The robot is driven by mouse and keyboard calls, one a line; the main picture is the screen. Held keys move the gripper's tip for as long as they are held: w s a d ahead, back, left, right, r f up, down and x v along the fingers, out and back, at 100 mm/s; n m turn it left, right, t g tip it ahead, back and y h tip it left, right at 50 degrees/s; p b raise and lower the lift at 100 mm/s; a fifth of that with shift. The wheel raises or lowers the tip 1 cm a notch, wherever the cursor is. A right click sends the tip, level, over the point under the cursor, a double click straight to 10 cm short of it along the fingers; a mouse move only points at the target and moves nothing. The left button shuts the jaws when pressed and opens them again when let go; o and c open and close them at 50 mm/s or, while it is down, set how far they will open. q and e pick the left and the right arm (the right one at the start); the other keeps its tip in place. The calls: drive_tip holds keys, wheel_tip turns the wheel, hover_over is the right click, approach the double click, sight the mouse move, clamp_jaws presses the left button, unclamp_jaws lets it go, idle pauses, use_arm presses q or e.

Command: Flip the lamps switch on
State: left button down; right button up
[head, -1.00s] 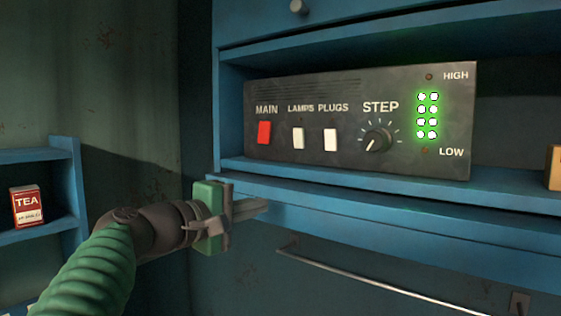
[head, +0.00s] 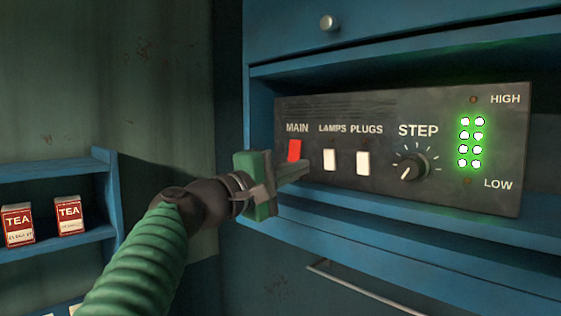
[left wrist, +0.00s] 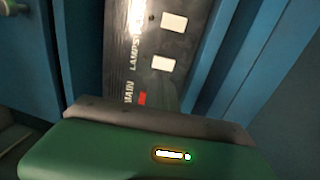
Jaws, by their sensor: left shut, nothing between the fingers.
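The lamps switch (head: 329,160) is a white rocker under the word LAMPS on a dark control panel (head: 450,197). It also shows in the left wrist view (left wrist: 163,64). To its left is the red MAIN switch (head: 294,151), and to its right the white PLUGS switch (head: 363,162). My left gripper (head: 304,168) is shut and empty. In the head view its fingertips appear just left of the lamps switch and cover the bottom of the red switch. I cannot tell whether they touch the panel. My right gripper is not in view.
The panel sits in a blue shelf recess, with a shelf edge (head: 400,240) below it and a drawer knob (head: 328,23) above. A STEP knob (head: 411,167) and green lights (head: 470,142) are to the right. Tea boxes (head: 69,215) stand on a shelf at left.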

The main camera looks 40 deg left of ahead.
sight(328, 155)
use_arm(q)
drive_tip(key=w+p, duration=0.1)
drive_tip(key=w, duration=0.1)
drive_tip(key=w+r+p, duration=0.1)
drive_tip(key=w, duration=0.1)
drive_tip(key=w+d+p, duration=0.1)
drive_tip(key=w, duration=0.1)
drive_tip(key=shift+r+p, duration=0.4)
drive_tip(key=shift+w+f, duration=0.1)
drive_tip(key=shift+w, duration=0.2)
drive_tip(key=shift+w+a+f, duration=0.15)
drive_tip(key=shift+w+a, duration=0.05)
drive_tip(key=shift+w, duration=0.1)
drive_tip(key=shift+a, duration=0.2)
drive_tip(key=shift+s, duration=0.1)
drive_tip(key=shift+d, duration=0.1)
